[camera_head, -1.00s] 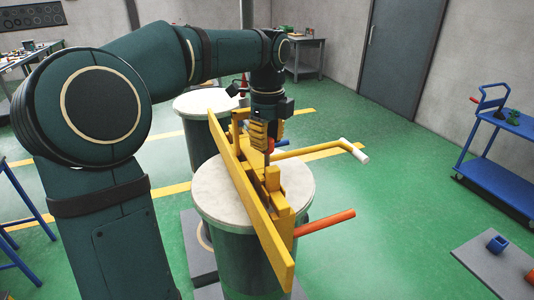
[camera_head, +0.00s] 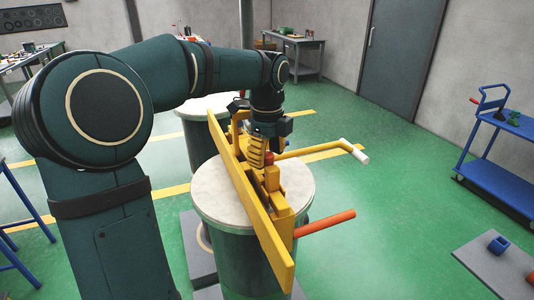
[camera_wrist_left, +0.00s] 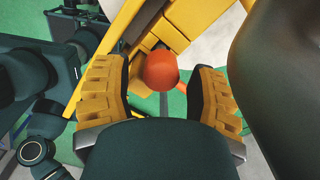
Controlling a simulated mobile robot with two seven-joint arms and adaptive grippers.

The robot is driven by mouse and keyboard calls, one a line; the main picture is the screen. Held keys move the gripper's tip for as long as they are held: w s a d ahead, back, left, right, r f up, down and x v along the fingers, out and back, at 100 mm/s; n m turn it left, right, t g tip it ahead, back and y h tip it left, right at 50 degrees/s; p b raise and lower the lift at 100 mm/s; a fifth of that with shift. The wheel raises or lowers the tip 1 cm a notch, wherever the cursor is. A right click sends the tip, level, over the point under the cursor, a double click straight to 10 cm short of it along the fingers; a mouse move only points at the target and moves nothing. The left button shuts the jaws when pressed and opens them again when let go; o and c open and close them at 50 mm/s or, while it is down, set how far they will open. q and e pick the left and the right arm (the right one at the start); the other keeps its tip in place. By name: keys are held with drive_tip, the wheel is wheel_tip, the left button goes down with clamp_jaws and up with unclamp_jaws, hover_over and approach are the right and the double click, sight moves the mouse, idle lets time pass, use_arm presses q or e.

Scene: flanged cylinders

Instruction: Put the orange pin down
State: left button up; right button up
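The orange pin (camera_head: 269,158) shows as a rounded orange head at the yellow clamp fixture (camera_head: 272,237) on the near round drum. In the left wrist view the orange pin (camera_wrist_left: 162,70) lies between the finger pads of my left gripper (camera_wrist_left: 157,78), with a visible gap on each side. The left gripper (camera_head: 262,154) is open around the pin's head, above the fixture. The pin's lower part is hidden, so I cannot tell how deep it sits. My right gripper is not in view.
The near drum's pale top (camera_head: 212,193) has bare room left of the fixture. A crank with a white grip (camera_head: 354,151) and an orange handle (camera_head: 325,223) stick out right. A second drum (camera_head: 203,105) stands behind. A blue trolley (camera_head: 500,165) is far right.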

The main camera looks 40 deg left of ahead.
use_arm(q)
drive_tip(key=shift+r, duration=0.15)
wheel_tip(320, 180, up, 8)
drive_tip(key=shift+f+p, duration=0.25)
drive_tip(key=shift+p, duration=0.35)
